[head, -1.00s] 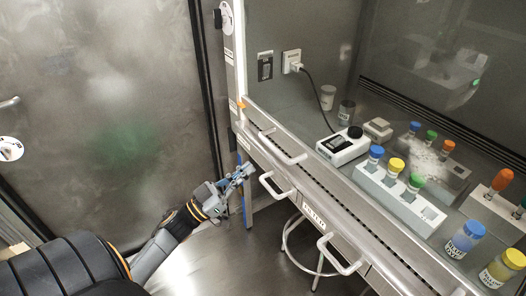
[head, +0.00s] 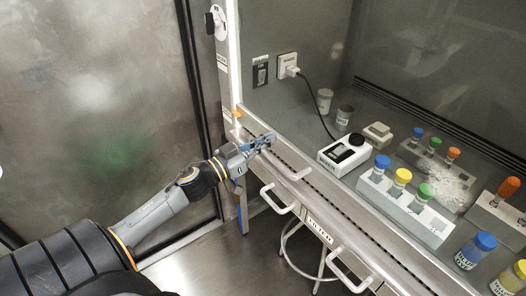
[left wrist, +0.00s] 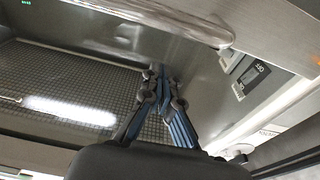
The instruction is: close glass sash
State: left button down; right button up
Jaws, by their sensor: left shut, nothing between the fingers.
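The workstation's long metal front rail (head: 325,205) runs diagonally below the bench opening. I cannot clearly make out the glass sash pane in the head view. My left gripper (head: 268,139) is shut and empty, over the left end of the rail, just above that handle; whether it touches anything is unclear. In the left wrist view its fingers (left wrist: 157,72) are together, and a pale bar (left wrist: 165,14) crosses beyond them at the top. My right gripper is out of view.
Inside the hood stand a white instrument (head: 345,154), a vial rack (head: 405,210) with coloured caps and loose capped bottles (head: 476,250). Drawer handles (head: 279,200) stick out below the rail. A stool (head: 305,255) stands underneath. A metal door (head: 95,110) is at left.

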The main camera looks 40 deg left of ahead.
pick_arm(q)
notch_tip(320, 180, down, 8)
jog(key=s+b, duration=0.1)
jog(key=b, duration=0.1)
jog(key=shift+s+f, duration=0.2)
jog(key=shift+f, duration=0.05)
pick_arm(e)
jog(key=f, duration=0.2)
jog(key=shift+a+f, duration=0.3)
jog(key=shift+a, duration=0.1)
pick_arm(q)
notch_tip(320, 180, up, 5)
jog(key=w+p, duration=0.1)
jog(key=p, duration=0.4)
jog(key=b+v, duration=0.2)
jog(key=v, duration=0.8)
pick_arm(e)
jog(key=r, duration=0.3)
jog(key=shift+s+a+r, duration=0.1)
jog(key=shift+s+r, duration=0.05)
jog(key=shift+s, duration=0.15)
